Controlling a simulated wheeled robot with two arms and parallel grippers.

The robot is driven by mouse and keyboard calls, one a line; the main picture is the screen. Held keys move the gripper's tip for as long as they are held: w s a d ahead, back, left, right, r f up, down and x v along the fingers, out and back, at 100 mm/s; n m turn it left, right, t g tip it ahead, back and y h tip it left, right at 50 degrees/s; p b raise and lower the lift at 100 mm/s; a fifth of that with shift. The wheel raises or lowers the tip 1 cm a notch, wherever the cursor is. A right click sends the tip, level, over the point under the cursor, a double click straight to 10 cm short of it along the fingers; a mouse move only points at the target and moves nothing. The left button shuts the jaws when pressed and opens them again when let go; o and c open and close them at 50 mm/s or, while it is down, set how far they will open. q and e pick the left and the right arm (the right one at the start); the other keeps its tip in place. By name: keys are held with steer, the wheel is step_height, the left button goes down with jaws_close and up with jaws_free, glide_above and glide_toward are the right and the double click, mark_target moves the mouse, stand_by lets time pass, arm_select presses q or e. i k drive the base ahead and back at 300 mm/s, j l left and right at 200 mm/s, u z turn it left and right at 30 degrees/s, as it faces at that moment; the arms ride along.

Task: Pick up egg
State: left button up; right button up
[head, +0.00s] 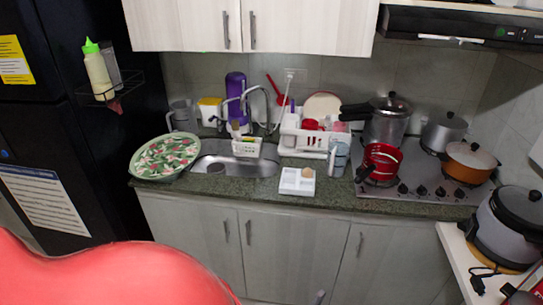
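A small beige, rounded thing that looks like the egg (307,173) sits at the back right of a white tray (291,191) with compartments. The tray stands on the dark green stone counter (232,190), near its front edge and right of the sink. Neither of my grippers is in view, so nothing shows between them and the egg.
A clear bottle (339,160) and a white dish rack (298,141) stand close behind the tray. The stove with pots (464,162) is to the right. The sink (213,166) is to the left. A large, smooth red shape (100,275) blocks the lower left.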

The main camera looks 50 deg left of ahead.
mark_target(307, 173)
steer(key=u, duration=1.2)
